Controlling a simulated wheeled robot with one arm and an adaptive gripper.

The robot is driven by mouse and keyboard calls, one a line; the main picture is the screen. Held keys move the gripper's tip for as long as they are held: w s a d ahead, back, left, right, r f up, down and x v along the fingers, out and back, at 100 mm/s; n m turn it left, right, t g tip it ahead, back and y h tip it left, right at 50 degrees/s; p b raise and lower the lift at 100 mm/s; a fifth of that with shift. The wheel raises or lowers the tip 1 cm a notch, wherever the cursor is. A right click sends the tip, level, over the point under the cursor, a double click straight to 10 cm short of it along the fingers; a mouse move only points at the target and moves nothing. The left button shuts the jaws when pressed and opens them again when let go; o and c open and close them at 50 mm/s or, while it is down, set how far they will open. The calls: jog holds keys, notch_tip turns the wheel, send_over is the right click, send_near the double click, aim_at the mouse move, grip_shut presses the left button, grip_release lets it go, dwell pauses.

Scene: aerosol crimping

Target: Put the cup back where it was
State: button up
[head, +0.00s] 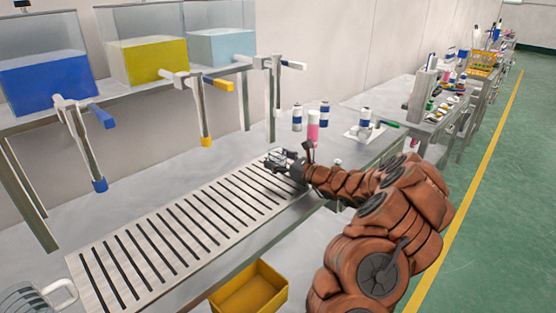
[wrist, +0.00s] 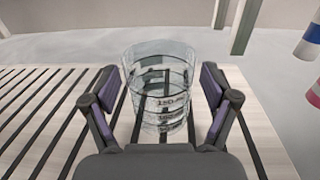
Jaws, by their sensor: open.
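A clear glass measuring cup (wrist: 160,85) with dark printed markings stands upright on the slatted drain board (wrist: 45,130). In the wrist view it is between the two fingers of my gripper (wrist: 160,98). The fingers are open, with a gap on each side of the cup. In the head view my gripper (head: 277,161) is low over the far right end of the slatted board (head: 160,232). The cup is hard to make out there.
A clear jug with a handle (head: 62,290) is at the lower left. Dispenser taps (head: 85,150) hang over the board. Pink (head: 313,127) and blue-white cans stand beyond my gripper. A yellow bin (head: 250,290) is below the front edge. The board's middle is clear.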

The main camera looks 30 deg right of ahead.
jog(key=shift+r, duration=0.1)
jog(key=shift+s+d, duration=0.1)
jog(key=shift+s, duration=0.05)
jog(key=b+v, duration=0.1)
jog(key=v, duration=1)
jog(key=shift+s+r+b, duration=0.1)
jog(key=shift+s+b, duration=0.25)
